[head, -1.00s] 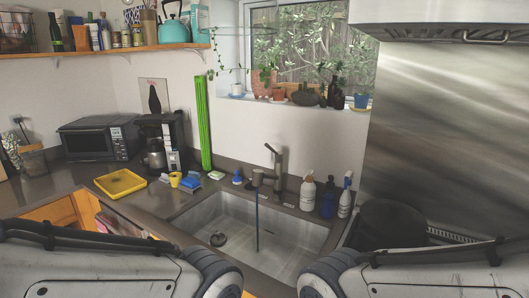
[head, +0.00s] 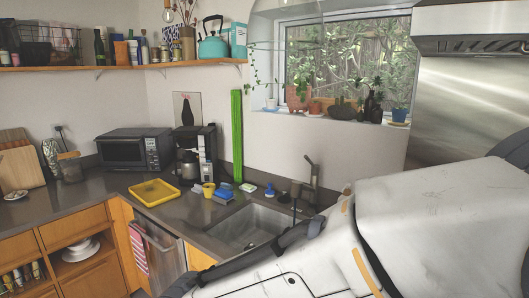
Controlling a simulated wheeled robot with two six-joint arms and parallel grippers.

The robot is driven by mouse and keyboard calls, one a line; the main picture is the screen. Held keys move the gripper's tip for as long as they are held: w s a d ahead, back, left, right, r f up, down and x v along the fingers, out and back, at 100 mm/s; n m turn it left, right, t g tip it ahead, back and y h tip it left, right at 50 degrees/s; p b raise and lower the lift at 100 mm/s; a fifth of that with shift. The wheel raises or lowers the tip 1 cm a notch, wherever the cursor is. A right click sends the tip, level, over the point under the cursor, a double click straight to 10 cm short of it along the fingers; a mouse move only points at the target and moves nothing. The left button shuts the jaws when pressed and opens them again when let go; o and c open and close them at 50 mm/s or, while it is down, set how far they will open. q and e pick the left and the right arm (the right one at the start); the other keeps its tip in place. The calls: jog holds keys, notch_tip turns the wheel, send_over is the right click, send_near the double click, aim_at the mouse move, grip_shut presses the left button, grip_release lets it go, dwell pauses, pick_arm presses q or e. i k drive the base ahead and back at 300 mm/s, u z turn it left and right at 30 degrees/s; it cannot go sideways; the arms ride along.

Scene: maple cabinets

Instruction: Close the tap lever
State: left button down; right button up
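The grey tap (head: 312,184) stands behind the sink, right of centre. Its short lever (head: 309,159) sits on top and tilts up to the left. The dark spout (head: 296,188) points over the sink (head: 240,230). The basin's right part is hidden behind my large pale arm, which comes in from the right. A thin line under the spout may be running water, but it is too small to be sure. Neither of my grippers shows in this view.
A yellow tray (head: 154,193), coffee maker (head: 197,155), yellow cup (head: 209,190) and blue sponge-like item (head: 223,195) stand left of the sink. A green upright strip (head: 237,135) leans by the wall. The window sill (head: 335,119) holds several plants.

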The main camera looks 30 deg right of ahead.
aim_at(306, 156)
jog(key=u, duration=0.05)
jog(key=i, duration=1.75)
jog(key=z, duration=2.75)
